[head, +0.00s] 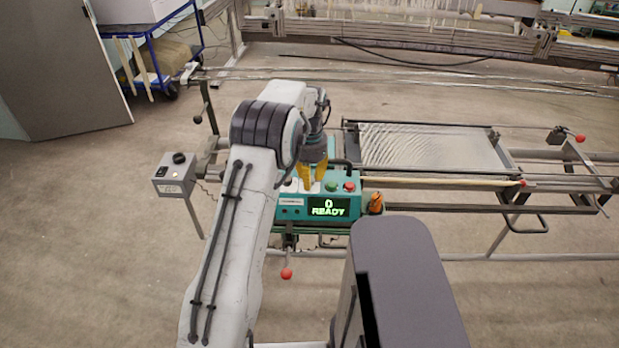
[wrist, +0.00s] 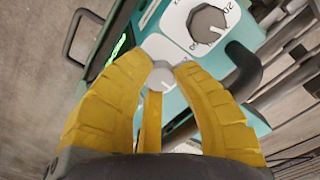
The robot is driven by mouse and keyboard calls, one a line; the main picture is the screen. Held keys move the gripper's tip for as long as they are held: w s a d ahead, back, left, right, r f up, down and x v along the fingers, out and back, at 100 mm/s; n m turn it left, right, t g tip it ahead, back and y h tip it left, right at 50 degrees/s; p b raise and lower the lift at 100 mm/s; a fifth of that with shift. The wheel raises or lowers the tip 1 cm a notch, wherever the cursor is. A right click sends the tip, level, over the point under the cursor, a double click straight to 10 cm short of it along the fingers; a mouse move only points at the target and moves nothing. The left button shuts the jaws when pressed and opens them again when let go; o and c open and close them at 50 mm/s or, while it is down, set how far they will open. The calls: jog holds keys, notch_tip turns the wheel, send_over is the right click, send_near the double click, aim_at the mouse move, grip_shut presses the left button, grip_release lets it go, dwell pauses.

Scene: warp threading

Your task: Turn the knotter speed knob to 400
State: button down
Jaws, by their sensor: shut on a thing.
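My gripper (head: 313,184) reaches down over the teal control box (head: 342,194) in the head view. In the wrist view, the yellow fingertips (wrist: 160,66) are shut on a small round grey knob (wrist: 162,74) on a light round plate. The fingers hide part of this knob, and I cannot read its scale or pointer. A larger grey dial (wrist: 207,22) with a white pointer line and printed numbers sits apart, above and right of the fingers. The box's display (head: 328,207) reads "0 READY" in green.
A green button (head: 331,186) and a red button (head: 349,187) sit right of my gripper. A black handle (wrist: 245,72) is close to the right finger. An orange-and-black item (head: 376,203) stands beside the box. A grey box on a post (head: 174,175) stands left.

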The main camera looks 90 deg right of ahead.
jog(key=c, duration=1.3)
grip_release()
jog(key=shift+f, duration=0.1)
jog(key=shift+o, duration=0.2)
notch_tip(320, 180, up, 12)
